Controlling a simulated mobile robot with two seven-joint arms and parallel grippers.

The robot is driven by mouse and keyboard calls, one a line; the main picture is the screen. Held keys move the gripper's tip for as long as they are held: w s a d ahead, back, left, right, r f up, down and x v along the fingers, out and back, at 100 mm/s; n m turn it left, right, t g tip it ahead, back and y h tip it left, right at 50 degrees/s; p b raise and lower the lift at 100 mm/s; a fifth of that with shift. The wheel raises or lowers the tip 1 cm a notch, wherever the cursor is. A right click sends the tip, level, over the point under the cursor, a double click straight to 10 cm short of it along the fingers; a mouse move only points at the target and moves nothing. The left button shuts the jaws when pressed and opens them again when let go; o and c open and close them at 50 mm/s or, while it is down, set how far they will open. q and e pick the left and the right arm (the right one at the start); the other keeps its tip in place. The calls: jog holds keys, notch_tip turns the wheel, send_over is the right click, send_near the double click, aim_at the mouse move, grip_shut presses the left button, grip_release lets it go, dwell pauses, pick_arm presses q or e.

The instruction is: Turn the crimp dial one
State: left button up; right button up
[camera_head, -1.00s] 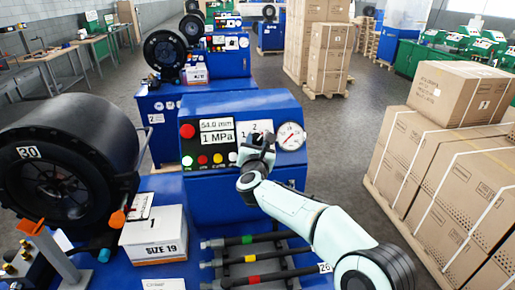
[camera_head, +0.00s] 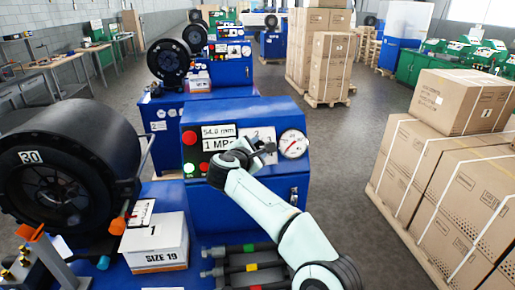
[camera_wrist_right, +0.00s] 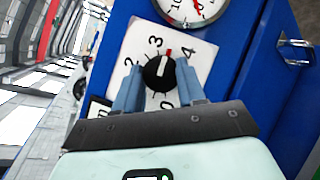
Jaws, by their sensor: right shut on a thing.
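The crimp dial (camera_wrist_right: 158,73) is a round black knob with a white pointer line on a white plate (camera_wrist_right: 200,58) marked with numbers. A red mark sits at the plate's top, between 3 and 4, and the pointer lies close to its direction. My right gripper (camera_wrist_right: 158,90) has its two blue-grey fingers on either side of the knob and is shut on it. In the head view, my right gripper (camera_head: 252,152) hides much of the dial and plate at the blue machine's panel (camera_head: 203,153). My left gripper is not in view.
A pressure gauge (camera_head: 293,144) is right of the plate. The displays left of it read 54.0 mm and, partly covered, 1 MPa. A large black crimper head (camera_head: 118,135) and a SIZE 19 box (camera_head: 155,243) stand left. Strapped cartons (camera_head: 430,170) stand right, beyond open floor.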

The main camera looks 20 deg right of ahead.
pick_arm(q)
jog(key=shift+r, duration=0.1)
pick_arm(e)
jog(key=shift+d, duration=0.1)
dwell(0.4)
jog(key=o, duration=1.1)
jog(key=shift+w, duration=0.1)
jog(key=shift+c, duration=0.2)
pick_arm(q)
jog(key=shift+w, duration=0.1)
pick_arm(e)
jog(key=shift+s+a, duration=0.25)
jog(key=shift+a, duration=0.05)
pick_arm(q)
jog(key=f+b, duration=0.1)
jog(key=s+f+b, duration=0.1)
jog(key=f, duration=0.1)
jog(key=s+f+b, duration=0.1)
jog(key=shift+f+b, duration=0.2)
jog(key=shift+b, duration=0.2)
pick_arm(e)
jog(key=v, duration=1.2)
jog(key=shift+s+a+r, duration=0.2)
jog(key=shift+a+r, duration=0.05)
